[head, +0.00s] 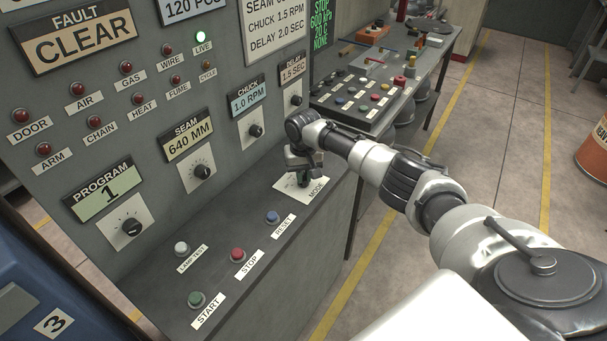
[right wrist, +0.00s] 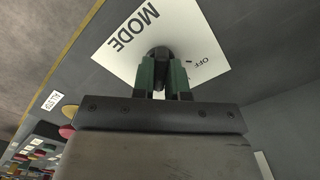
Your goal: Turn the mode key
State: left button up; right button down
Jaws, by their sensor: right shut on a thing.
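The mode key (right wrist: 158,54) is a dark, round-topped piece on a white plate (right wrist: 112,45) printed MODE, with an OFF mark beside it in the right wrist view. In the head view the plate (head: 318,194) lies on the sloped ledge of the grey console, and my arm partly covers it. My right gripper (right wrist: 163,72) has its two green fingers closed around the key. In the head view the right gripper (head: 303,178) points down at the plate, and the key itself is hidden there. My left gripper is not in view.
Reset (head: 272,217), stop (head: 238,255), lamp test (head: 181,249) and start (head: 196,299) buttons stand on the ledge left of the gripper. The chuck knob (head: 255,131) is on the upright panel. A second button panel (head: 345,112) stands behind.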

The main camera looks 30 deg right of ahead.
aim_at(304, 176)
jog(key=shift+n, duration=0.3)
jog(key=n+p, duration=0.1)
jog(key=n, duration=0.2)
jog(key=shift+n, duration=2.5)
jog(key=c, duration=1.1)
grip_release()
jog(key=shift+c, duration=0.2)
jog(key=shift+r, duration=0.1)
notch_tip(304, 176, up, 11)
jog(key=b, duration=0.1)
jog(key=shift+f, duration=0.2)
